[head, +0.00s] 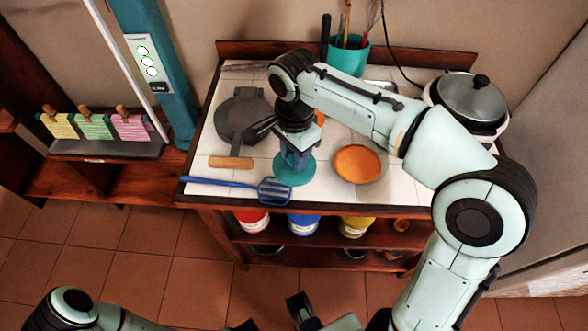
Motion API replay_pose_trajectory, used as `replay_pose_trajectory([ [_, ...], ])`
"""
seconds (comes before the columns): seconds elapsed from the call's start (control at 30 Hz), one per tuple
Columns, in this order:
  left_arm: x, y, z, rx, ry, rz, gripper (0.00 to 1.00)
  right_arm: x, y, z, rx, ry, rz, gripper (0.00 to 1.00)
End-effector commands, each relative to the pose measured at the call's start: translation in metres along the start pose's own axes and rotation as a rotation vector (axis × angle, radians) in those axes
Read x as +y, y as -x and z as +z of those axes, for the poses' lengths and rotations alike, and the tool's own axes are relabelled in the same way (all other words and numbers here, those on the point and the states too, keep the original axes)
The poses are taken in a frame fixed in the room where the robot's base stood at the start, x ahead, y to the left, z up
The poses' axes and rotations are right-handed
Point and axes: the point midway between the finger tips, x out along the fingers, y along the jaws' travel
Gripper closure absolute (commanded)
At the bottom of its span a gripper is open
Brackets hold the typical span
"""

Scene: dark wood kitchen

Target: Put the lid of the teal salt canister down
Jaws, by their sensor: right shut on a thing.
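My right gripper (296,158) points down over the tiled table top and is shut on the teal lid (295,176), a round disc seen from above. The gripper covers the lid's middle and far part. From this angle I cannot tell whether the lid touches the surface below it or is a little above it. I cannot make out the body of the teal salt canister.
On the table (198,190) are a dark waffle-iron-like pan (242,112), a blue spatula (222,183), an orange dish (358,164), a teal utensil pot (347,58) and a lidded cooker (470,98). Red, blue and yellow canisters (303,224) stand on the shelf below.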

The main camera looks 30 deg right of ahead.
Motion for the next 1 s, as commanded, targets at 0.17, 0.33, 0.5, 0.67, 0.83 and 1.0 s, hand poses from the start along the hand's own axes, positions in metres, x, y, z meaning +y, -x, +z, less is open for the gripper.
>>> replay_pose_trajectory([
  [0.17,0.000,-0.002,-0.002,0.006,-0.001,0.001,0.57,0.000,-0.015,0.000,0.000,0.000,0.000,0.97],
  [0.33,-0.001,-0.007,-0.004,0.013,-0.001,0.003,0.57,0.000,-0.042,0.000,0.000,-0.001,0.002,0.97],
  [0.5,-0.001,-0.008,-0.006,0.017,-0.002,0.004,0.57,0.000,-0.054,0.000,0.000,-0.001,0.000,0.97],
  [0.67,-0.001,-0.007,-0.006,0.017,-0.002,0.004,0.57,0.000,-0.053,0.000,0.000,-0.001,-0.001,0.97],
  [0.83,-0.001,-0.009,-0.006,0.019,-0.002,0.004,0.57,0.000,-0.056,0.000,0.000,-0.001,0.000,0.97],
  [1.0,-0.001,-0.009,-0.007,0.021,-0.002,0.005,0.57,0.000,-0.059,0.000,0.000,0.000,0.000,0.46],
])
